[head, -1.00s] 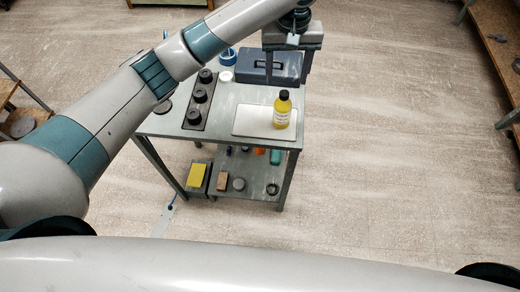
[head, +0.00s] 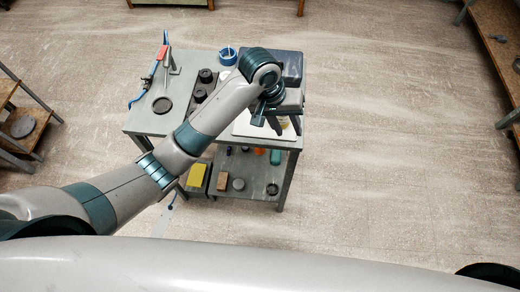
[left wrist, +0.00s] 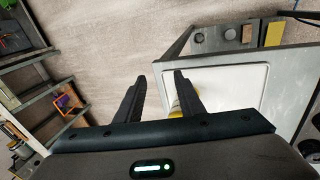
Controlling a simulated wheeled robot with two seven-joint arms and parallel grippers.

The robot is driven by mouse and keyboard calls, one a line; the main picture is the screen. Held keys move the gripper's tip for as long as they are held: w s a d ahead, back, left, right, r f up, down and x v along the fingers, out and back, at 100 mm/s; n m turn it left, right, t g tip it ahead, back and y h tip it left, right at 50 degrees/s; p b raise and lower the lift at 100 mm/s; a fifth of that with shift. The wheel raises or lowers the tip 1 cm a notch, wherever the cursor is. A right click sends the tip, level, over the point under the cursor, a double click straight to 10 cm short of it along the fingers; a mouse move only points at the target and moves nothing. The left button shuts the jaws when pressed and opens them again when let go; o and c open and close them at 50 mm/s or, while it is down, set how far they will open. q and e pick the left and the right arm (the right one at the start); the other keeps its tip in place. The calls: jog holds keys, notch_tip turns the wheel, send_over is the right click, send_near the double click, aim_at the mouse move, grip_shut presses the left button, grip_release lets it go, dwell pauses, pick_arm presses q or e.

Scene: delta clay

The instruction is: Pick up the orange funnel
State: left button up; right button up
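A small orange thing (head: 259,150), which may be the orange funnel, shows on the cart's lower shelf; the upper top hides most of it, so its shape is unclear. My left gripper (head: 286,130) is over the right front of the cart's upper top, above the white board (head: 242,126). My right gripper is not in view.
The upper top (head: 143,119) also bears a dark toolbox (head: 290,65), black round parts and a blue tape roll (head: 228,56). The lower shelf holds a yellow block (head: 196,175), a brown block (head: 222,181) and a teal thing (head: 276,157). Floor right of the cart is clear.

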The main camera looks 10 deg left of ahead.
pick_arm(q)
jog(key=s+a+f+t, duration=0.1)
jog(key=s+a+f, duration=0.3)
jog(key=f, duration=0.6)
jog(key=s+a+f+y+b, duration=0.1)
jog(key=s+a+f, duration=0.3)
jog(key=f, duration=0.7)
jog(key=s+a+f+t, duration=0.1)
jog(key=s+a+f, duration=0.3)
jog(key=f, duration=0.6)
jog(key=s+a+f+g+y+b, duration=0.1)
jog(key=s+a+f, duration=0.5)
jog(key=s+f, duration=0.3)
jog(key=s+a+f+y+b, duration=0.1)
jog(key=s+a+f, duration=0.5)
jog(key=f, duration=0.5)
jog(key=s+a+f, duration=0.2)
jog(key=s+f, duration=0.2)
jog(key=s, duration=0.4)
jog(key=s+a+f+m, duration=0.1)
jog(key=s+f, duration=0.3)
jog(key=s, duration=0.5)
jog(key=shift+s+a+m+g+y, duration=0.2)
jog(key=shift+a+m+g+y, duration=0.1)
jog(key=shift+a+y, duration=0.1)
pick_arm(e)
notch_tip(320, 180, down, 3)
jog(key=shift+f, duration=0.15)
